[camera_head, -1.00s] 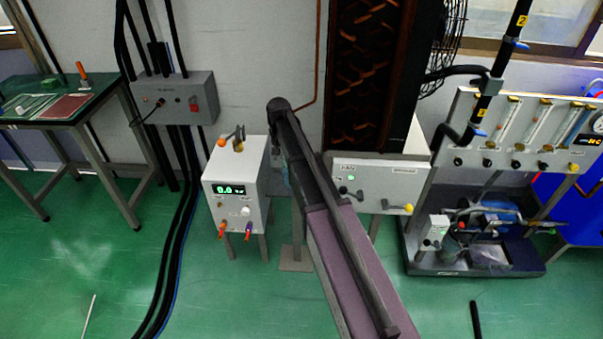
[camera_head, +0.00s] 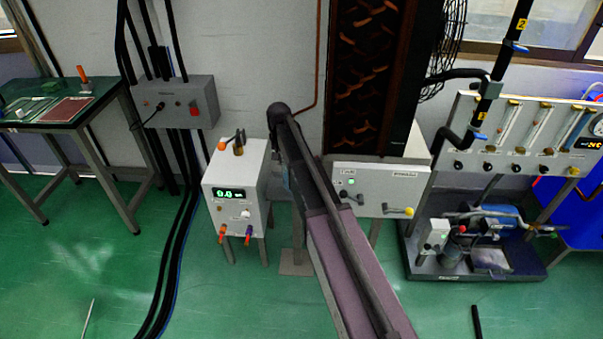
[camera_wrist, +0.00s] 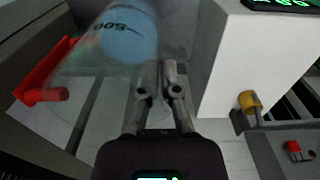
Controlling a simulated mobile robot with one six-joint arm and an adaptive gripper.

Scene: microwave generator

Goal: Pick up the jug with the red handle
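The jug (camera_wrist: 85,50) is a clear vessel with a red handle (camera_wrist: 45,78), a blue round part and the marking "500". It shows in the upper left of the wrist view, tilted in that picture. My gripper (camera_wrist: 160,70) is in the middle of the wrist view, just below and right of the jug. Its two fingertips are close together with only a narrow gap and nothing seen between them. I cannot tell whether a finger touches the jug. In the head view I cannot make out the jug or my gripper; my arm fills the centre.
A white cabinet (camera_wrist: 255,60) with a green display stands close right of my gripper, with a yellow knob (camera_wrist: 249,101) below it. In the head view, a white meter box (camera_head: 235,185) stands left of my arm and a green table (camera_head: 60,105) farther left. Open floor lies at lower left.

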